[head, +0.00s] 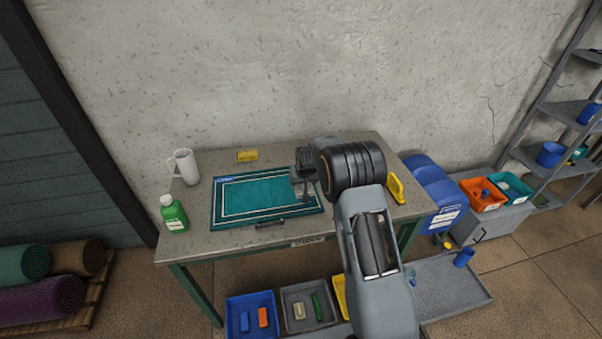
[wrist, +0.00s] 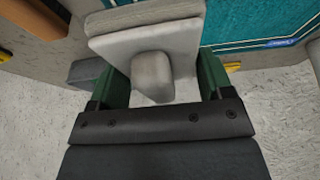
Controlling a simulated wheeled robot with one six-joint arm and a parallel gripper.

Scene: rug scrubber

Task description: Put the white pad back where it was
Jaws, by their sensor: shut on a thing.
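The white pad (wrist: 145,42) is a pale grey-white block with a rounded knob, in the wrist view. My gripper (wrist: 164,82) has its green fingers on either side of the pad and is shut on it. In the head view my gripper (head: 304,190) is over the right part of the teal rug (head: 262,196) on the table, and the pad cannot be made out clearly there. The rug, with pale border lines and a blue label, also shows at the top right of the wrist view (wrist: 257,24).
On the table (head: 222,157) stand a white jug (head: 186,167) and a green bottle (head: 173,213), with a yellow block (head: 247,155) at the back. A yellow-handled tool (head: 395,188) lies right. Below the front are a blue bin (head: 237,306) and a grey bin (head: 297,319) holding small blocks.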

